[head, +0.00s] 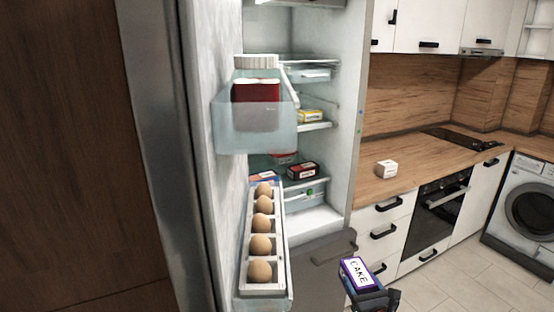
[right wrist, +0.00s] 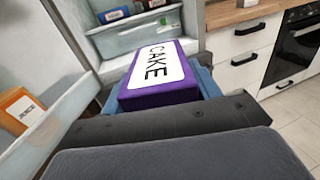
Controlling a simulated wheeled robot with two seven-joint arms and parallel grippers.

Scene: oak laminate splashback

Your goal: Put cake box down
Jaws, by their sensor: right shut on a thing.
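The purple cake box (head: 357,271) has a white label reading CAKE. It is held in my right gripper (head: 368,290) at the lower right of the head view, in front of the fridge's lower part. In the right wrist view the cake box (right wrist: 158,75) sits between the blue finger parts of the gripper, with its label facing the camera. Its underside is hidden. My left gripper is not in view.
The open fridge has shelves (head: 315,126) holding small boxes. Its door carries a jug (head: 257,105) and an egg tray (head: 284,283) with several eggs. To the right, a wooden counter (head: 420,160) bears a small white box (head: 387,169) and has clear room around it.

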